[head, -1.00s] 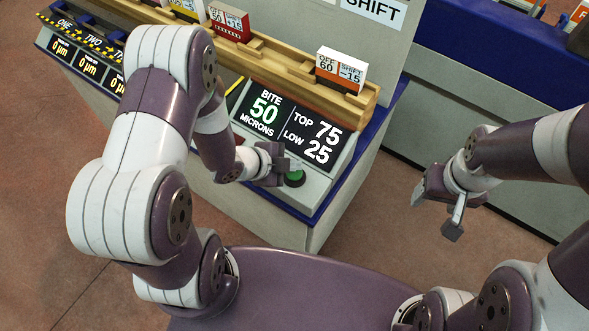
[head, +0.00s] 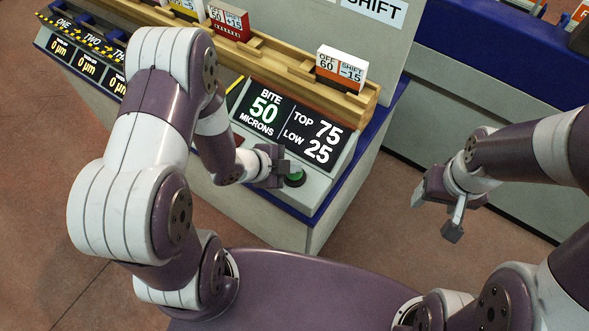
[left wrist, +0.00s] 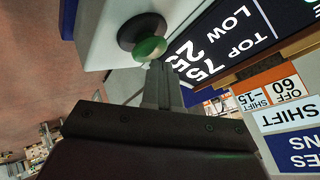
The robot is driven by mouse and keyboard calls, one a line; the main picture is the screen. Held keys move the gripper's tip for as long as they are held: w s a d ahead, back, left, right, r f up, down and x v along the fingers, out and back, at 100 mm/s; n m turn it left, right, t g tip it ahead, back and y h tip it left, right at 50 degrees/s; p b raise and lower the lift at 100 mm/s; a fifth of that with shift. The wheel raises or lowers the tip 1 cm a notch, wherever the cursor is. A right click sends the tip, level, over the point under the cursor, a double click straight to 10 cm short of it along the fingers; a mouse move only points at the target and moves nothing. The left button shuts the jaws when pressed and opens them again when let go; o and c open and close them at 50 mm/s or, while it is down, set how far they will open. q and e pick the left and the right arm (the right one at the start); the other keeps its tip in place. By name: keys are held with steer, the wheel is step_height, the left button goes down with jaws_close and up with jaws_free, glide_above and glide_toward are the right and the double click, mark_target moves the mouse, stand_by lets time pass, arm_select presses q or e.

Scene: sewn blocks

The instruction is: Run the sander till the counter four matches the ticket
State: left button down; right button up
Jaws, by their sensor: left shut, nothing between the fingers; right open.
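The sander's console (head: 320,190) has a display (head: 290,125) reading BITE 50 MICRONS, TOP 75, LOW 25. A green button (head: 296,179) sits below the display; in the left wrist view the green button (left wrist: 150,48) stands on a dark round base. My left gripper (head: 286,168) is shut and empty, its tips close beside the button; I cannot tell if they touch. Counters at the left (head: 85,69) read 0 µm under ONE, TWO and a partly hidden third label; counter four is hidden behind my left arm. My right gripper (head: 437,212) is open and empty, away from the console.
A wooden rack (head: 345,97) along the console holds a white and orange card (head: 340,67) reading OFF 60, SHIFT -15. A red card (head: 229,21) and a yellow one stand further left. A blue-topped grey bench (head: 470,60) stands at the right, with open floor between.

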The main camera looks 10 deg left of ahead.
arm_select(q)
steer(key=shift+f+b, duration=0.3)
steer(key=shift+f, duration=0.1)
steer(key=shift+r, duration=0.1)
stand_by(0.4)
steer(key=shift+r+p, duration=0.9)
step_height(320, 180, up, 5)
steer(key=p, duration=0.4)
steer(key=shift+p, duration=0.4)
